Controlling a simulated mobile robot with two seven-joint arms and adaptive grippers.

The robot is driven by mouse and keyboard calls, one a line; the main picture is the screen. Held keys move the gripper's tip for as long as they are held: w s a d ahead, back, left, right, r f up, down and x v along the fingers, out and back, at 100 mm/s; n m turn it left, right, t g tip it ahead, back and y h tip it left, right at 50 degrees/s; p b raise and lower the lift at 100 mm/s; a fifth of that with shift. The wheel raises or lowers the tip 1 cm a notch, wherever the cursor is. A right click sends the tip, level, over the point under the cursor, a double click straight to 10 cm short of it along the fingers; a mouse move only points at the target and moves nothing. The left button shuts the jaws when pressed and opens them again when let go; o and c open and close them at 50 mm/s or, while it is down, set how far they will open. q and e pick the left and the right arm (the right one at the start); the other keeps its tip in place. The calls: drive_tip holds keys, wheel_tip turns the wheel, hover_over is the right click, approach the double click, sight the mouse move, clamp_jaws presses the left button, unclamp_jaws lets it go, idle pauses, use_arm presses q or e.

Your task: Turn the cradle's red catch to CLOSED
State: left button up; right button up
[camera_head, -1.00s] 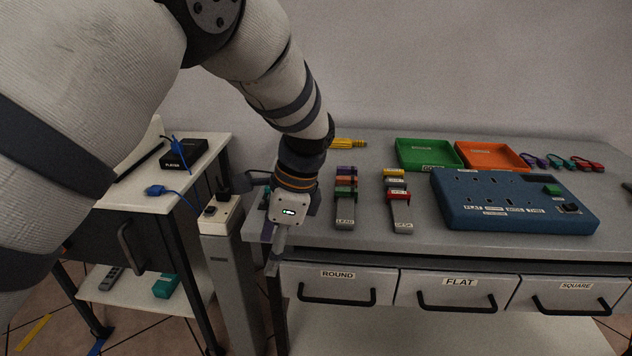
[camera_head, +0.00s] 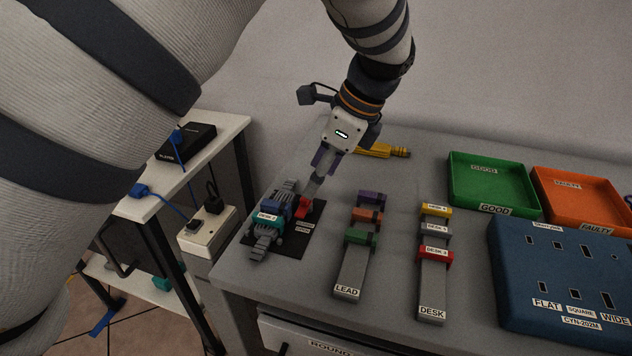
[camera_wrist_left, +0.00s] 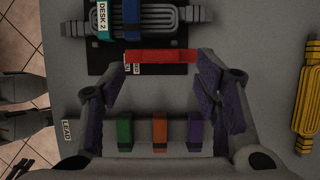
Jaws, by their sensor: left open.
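The cradle is a black plate (camera_head: 290,246) at the left end of the grey table, with a grey ribbed cable piece (camera_head: 264,238) lying on it. Its red catch (camera_head: 303,208) lies beside that piece; in the left wrist view the catch (camera_wrist_left: 160,56) is a red bar lying crosswise. Small white labels (camera_head: 305,226) sit on the plate, too small to read. My left gripper (camera_head: 311,194) points down at the catch. In the left wrist view its open fingers (camera_wrist_left: 160,75) are near the two ends of the bar; contact cannot be told. My right gripper is out of view.
The LEAD rack (camera_head: 351,275) and DESK rack (camera_head: 432,290), with coloured clips, stand right of the cradle. A yellow tool (camera_head: 383,151) lies behind. Green (camera_head: 490,207) and orange trays (camera_head: 575,222) and a blue panel (camera_head: 560,265) are farther right. A white socket box (camera_head: 207,232) is left.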

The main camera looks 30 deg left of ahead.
use_arm(q)
drive_tip(key=shift+x, duration=1.9)
drive_tip(key=c, duration=1.2)
drive_tip(key=shift+o, duration=0.3)
